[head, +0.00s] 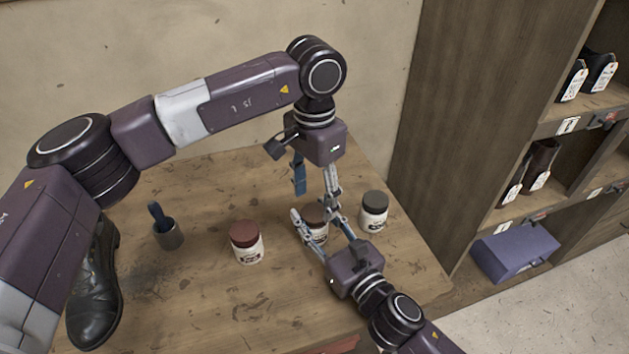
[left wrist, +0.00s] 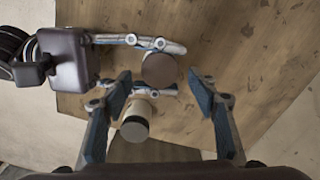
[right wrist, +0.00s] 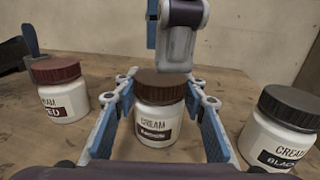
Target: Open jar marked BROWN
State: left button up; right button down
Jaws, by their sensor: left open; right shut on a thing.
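The brown-lidded cream jar (right wrist: 158,120) stands upright on the table between the red and black jars. Its lid (right wrist: 160,84) is on; the lower label word is hard to read. My right gripper (head: 314,213) is shut on this jar's body, with a finger on each side. My left gripper (left wrist: 160,80) points down from above, open, and its fingers straddle the line to the brown lid (left wrist: 159,70) without visibly touching it. In the head view the jar (head: 318,236) is partly hidden by the fingers.
A red-lidded jar (head: 247,245) stands to the left and a black-lidded jar (head: 374,212) close on the right. A brush in a cup (head: 168,236) and a black shoe (head: 95,290) are at the left. A shelf unit (head: 470,100) rises beyond the table's right edge.

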aim_at(314, 212)
pick_arm(q)
jog(key=shift+f, duration=1.6)
jog(key=c, duration=1)
jog(key=o, duration=1.1)
notch_tip(314, 212, up, 8)
jog(key=shift+f, duration=0.1)
jog(key=shift+c, duration=0.5)
jog(key=shift+f, duration=3.9)
